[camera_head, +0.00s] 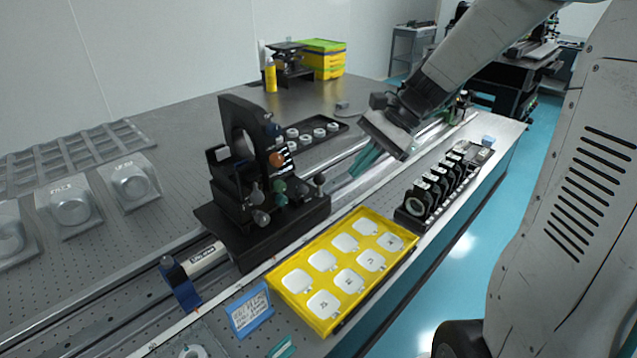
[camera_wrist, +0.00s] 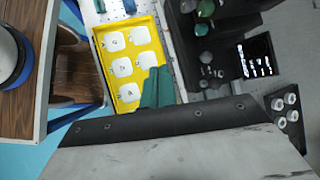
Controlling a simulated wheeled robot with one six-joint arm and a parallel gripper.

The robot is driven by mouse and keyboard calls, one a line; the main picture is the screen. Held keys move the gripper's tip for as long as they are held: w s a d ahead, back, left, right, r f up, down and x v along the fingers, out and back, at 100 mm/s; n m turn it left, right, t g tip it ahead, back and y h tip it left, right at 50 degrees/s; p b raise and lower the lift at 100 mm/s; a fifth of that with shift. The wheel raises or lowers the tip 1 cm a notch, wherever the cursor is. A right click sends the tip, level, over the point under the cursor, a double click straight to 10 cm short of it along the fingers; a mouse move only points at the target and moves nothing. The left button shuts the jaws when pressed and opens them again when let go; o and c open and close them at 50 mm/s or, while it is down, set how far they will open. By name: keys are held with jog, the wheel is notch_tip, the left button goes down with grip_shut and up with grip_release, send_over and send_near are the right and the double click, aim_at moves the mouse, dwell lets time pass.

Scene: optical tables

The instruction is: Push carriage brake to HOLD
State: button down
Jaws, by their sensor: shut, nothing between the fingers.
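The black carriage (camera_head: 262,222) sits on the long rail and bears an upright ring-shaped mount (camera_head: 240,130). Orange, green, grey and black knobs stand on its right side; the green ones (camera_wrist: 206,9) also show at the top of the wrist view. I cannot tell which part is the brake, and no HOLD mark is readable. A dark panel with white lettering (camera_wrist: 257,57) lies beside the knobs in the wrist view. My gripper (camera_head: 362,165) has green fingers, is shut and empty, and hangs right of the carriage, apart from it. The fingers (camera_wrist: 158,85) overlap the yellow tray in the wrist view.
A yellow tray (camera_head: 283,279) with white pads lies before the carriage. A row of black holders (camera_head: 437,190) stands to its right. A grey cylinder (camera_head: 203,259) and blue block (camera_head: 182,290) sit left of the carriage. A dark strip of white caps (camera_head: 332,135) lies behind.

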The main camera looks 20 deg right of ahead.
jog(key=w+d+f+m+t+y, duration=0.2)
jog(key=w+d+f+m, duration=0.3)
jog(key=w+d+m, duration=0.1)
jog(key=shift+w+d+f+t, duration=0.3)
jog(key=shift+w+d+f, duration=0.1)
jog(key=shift+w+d, duration=0.45)
jog(key=shift+w+a, duration=0.1)
send_near(301, 193)
notch_tip(301, 193, down, 5)
jog(key=w+a, duration=0.2)
jog(key=shift+w, duration=0.35)
